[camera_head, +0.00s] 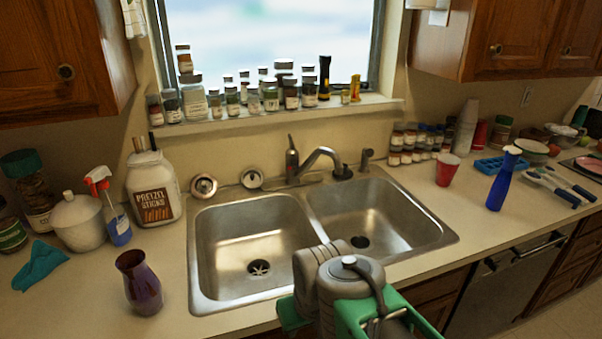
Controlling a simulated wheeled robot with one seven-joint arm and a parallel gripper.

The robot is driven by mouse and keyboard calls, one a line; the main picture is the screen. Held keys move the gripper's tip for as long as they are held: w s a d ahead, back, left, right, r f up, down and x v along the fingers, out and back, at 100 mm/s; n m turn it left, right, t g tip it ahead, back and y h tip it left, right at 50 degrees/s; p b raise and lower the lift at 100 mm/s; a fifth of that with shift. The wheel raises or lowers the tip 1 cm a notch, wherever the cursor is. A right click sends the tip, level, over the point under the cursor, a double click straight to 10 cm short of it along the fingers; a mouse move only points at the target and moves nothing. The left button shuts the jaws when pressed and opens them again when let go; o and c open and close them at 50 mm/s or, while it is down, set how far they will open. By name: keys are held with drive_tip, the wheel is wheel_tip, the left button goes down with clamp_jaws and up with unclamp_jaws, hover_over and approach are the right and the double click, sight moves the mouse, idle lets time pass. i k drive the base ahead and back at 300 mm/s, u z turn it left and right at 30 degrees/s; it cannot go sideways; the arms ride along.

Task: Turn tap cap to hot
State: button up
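The metal tap (322,156) stands on the counter behind the double sink, its curved spout reaching right over the divider. At its left end is an upright cap or lever (292,163) with a dark top and a small reddish mark. Which way the cap is turned is too small to tell. My grey and green arm rises from the bottom middle, in front of the sink and well short of the tap. My gripper's fingers do not show.
The steel sink (250,240) has two empty basins. A pretzel jar (153,190), a spray bottle (117,222) and a purple vase (140,285) stand left. A red cup (447,170) and a blue bottle (500,185) stand right. Several jars line the window sill (365,104).

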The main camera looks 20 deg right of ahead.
sight(292, 157)
drive_tip(key=k, duration=0.7)
drive_tip(key=z, duration=0.8)
drive_tip(key=i, duration=1.4)
drive_tip(key=u, duration=0.75)
